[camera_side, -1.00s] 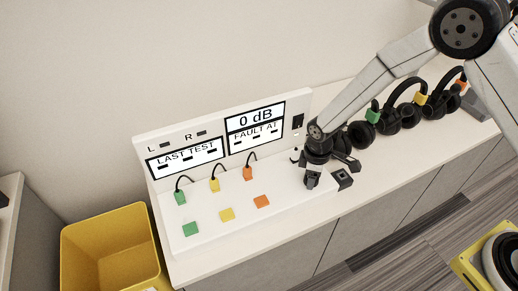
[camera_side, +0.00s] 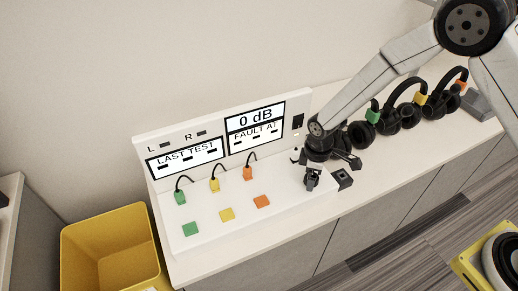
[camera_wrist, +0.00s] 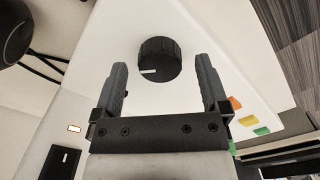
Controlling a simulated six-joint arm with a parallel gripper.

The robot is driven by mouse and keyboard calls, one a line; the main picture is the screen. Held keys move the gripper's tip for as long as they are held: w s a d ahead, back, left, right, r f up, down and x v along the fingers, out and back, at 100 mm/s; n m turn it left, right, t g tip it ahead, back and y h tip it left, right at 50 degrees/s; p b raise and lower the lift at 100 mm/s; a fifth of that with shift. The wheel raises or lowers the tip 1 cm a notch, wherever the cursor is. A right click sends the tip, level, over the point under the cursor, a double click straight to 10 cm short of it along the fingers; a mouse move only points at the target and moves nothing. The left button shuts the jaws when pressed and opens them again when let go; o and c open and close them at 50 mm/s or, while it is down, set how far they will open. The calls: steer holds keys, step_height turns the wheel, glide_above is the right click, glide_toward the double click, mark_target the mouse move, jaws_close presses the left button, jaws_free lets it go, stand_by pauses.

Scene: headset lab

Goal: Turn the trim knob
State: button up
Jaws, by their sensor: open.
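The trim knob (camera_wrist: 159,60) is a black ribbed knob with a white mark toward its lower left in the wrist view. It stands on the white panel between the two fingers of my gripper (camera_wrist: 162,80). A gap shows on both sides of the knob, so the fingers are apart from it. In the side view my gripper (camera_side: 327,178) is low over the right end of the white test station (camera_side: 215,205), and the knob is hidden there. The upper display (camera_side: 255,118) reads 0 dB.
Green (camera_side: 190,229), yellow (camera_side: 226,214) and orange (camera_side: 262,201) pads lie on the station, with plugged leads behind them. Headsets (camera_side: 408,112) stand along the bench to the right. A yellow bin (camera_side: 105,215) is at the left.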

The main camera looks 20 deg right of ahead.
steer(key=shift+r, duration=3.5)
steer(key=shift+d+r, duration=0.2)
steer(key=s+d+r+m+t, duration=0.1)
steer(key=s+d+r+m, duration=0.3)
steer(key=s+d+m, duration=0.1)
steer(key=s+d+r+m+t, duration=0.1)
steer(key=s+d+r+m, duration=0.3)
steer(key=s+d, duration=0.3)
steer(key=shift+s+r+m+t, duration=0.3)
steer(key=shift+s+m, duration=0.1)
steer(key=shift+s, duration=0.8)
